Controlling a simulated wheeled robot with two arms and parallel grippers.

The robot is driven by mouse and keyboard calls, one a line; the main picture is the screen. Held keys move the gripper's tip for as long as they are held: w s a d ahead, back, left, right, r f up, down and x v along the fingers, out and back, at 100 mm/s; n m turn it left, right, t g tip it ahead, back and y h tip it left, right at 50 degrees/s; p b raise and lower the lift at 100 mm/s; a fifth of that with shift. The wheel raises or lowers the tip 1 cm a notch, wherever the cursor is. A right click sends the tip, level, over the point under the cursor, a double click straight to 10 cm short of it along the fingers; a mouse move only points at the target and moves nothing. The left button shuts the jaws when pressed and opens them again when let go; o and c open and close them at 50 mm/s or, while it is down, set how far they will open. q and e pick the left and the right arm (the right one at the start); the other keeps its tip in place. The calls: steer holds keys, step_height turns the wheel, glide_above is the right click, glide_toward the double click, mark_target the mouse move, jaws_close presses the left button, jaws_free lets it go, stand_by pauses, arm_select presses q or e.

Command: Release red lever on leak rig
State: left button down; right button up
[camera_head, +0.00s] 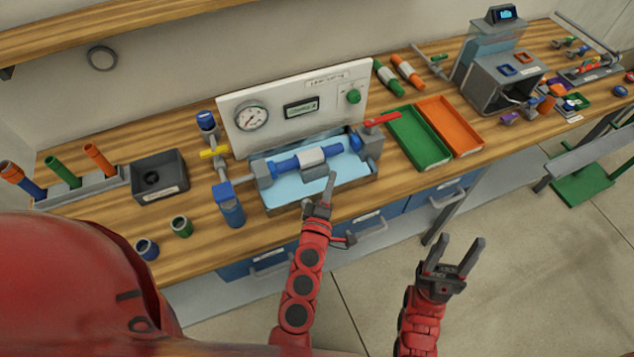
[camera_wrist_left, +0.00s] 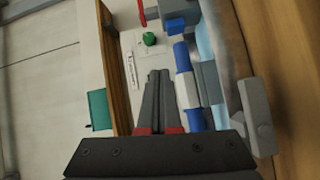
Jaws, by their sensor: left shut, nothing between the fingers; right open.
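The leak rig has a white panel (camera_head: 288,92) with a gauge, a small display and a green knob (camera_head: 354,97). The red lever (camera_head: 382,119) is at the rig's right end, sticking out to the right above a grey valve body (camera_head: 370,143). In the left wrist view, part of the red lever (camera_wrist_left: 142,12) shows at the top edge. A blue pipe with a white middle piece (camera_head: 312,156) lies across the light-blue tray. My left gripper (camera_head: 331,176) is shut and empty in front of the pipe, apart from the lever. My right gripper (camera_head: 461,246) is open and empty, off the bench's front edge.
Green (camera_head: 420,139) and orange (camera_head: 449,126) trays lie right of the red lever. A grey bin (camera_head: 160,175) is further left. Bare bench shows in front of the trays.

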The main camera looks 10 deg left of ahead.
arm_select(q)
steer(key=shift+a+f+y, duration=0.25)
steer(key=shift+a+y, duration=0.3)
steer(key=shift+a, duration=0.35)
steer(key=shift+a+f+y, duration=0.25)
steer(key=shift+a+y, duration=0.3)
steer(key=shift+a, duration=0.35)
